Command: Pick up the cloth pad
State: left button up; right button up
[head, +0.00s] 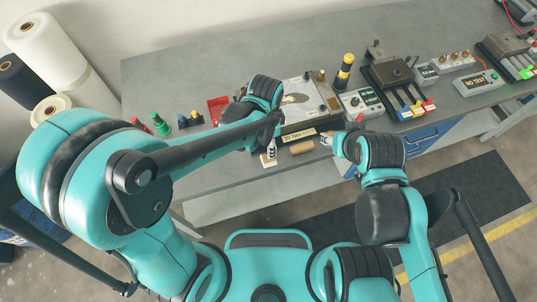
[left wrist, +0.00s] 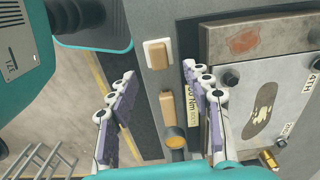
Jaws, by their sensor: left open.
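The cloth pad looks to be the small white block with a tan top (left wrist: 151,52), lying on the grey bench near its front edge in the left wrist view. The pad lies beyond the fingertips, not between the jaws. In the head view the left gripper (head: 272,143) is partly hidden by my left forearm.
A labelled fixture box (head: 300,131) is behind. Testers and a lever block (head: 388,73) fill the bench's right.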

pick_arm(q)
jog(key=shift+d+f+m, duration=0.3)
notch_tip(320, 180, down, 8)
jog(key=b, duration=0.2)
jog(key=shift+b, duration=0.4)
jog(key=shift+r, duration=0.1)
grip_shut()
